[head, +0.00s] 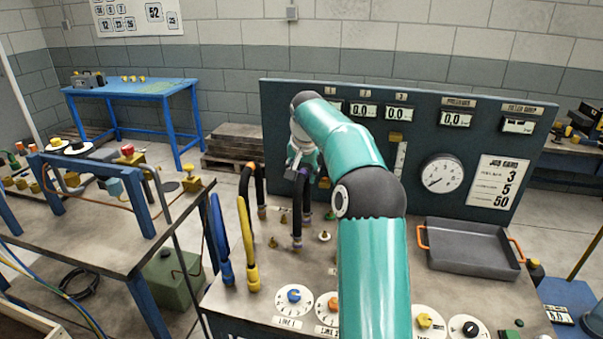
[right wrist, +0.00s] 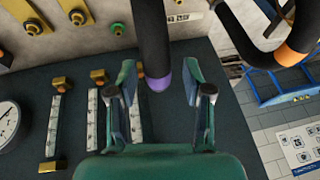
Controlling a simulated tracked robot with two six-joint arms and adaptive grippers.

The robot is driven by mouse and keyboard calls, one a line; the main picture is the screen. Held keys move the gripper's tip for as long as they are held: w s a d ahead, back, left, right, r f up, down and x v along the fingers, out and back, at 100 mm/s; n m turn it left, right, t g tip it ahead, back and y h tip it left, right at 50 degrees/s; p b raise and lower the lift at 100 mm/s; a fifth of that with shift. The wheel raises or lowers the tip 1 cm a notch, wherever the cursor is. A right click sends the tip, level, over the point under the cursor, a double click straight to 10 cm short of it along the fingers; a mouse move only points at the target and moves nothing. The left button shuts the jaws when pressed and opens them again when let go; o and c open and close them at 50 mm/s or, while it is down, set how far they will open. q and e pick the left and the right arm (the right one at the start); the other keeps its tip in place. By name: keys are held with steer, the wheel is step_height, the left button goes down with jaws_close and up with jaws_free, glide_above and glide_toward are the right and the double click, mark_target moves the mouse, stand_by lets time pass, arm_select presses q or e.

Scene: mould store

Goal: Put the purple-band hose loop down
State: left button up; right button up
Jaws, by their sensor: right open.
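The purple-band hose loop (head: 298,212) is a dark hose that stands upright on the bench, with its lower end at the bench top. My right gripper (head: 302,160) is at its upper part, and my arm hides some of the loop. In the right wrist view, one dark leg of the loop with its purple band (right wrist: 160,84) lies between the fingers of my right gripper (right wrist: 158,70). The fingers are apart, with a gap on both sides of the hose. My left gripper is not in view.
An orange-band black hose (head: 260,188), a yellow hose (head: 246,240) and a blue hose (head: 219,240) stand left of the loop. Dials (head: 293,296) line the bench front. A grey tray (head: 468,262) sits right of my arm. A gauge panel (head: 425,125) stands behind.

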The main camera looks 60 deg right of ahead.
steer(key=shift+r, duration=0.15)
steer(key=p+v, duration=0.1)
steer(key=v, duration=1)
steer(key=shift+a+r, duration=0.2)
steer(key=shift+r, duration=0.15)
steer(key=shift+s, duration=0.1)
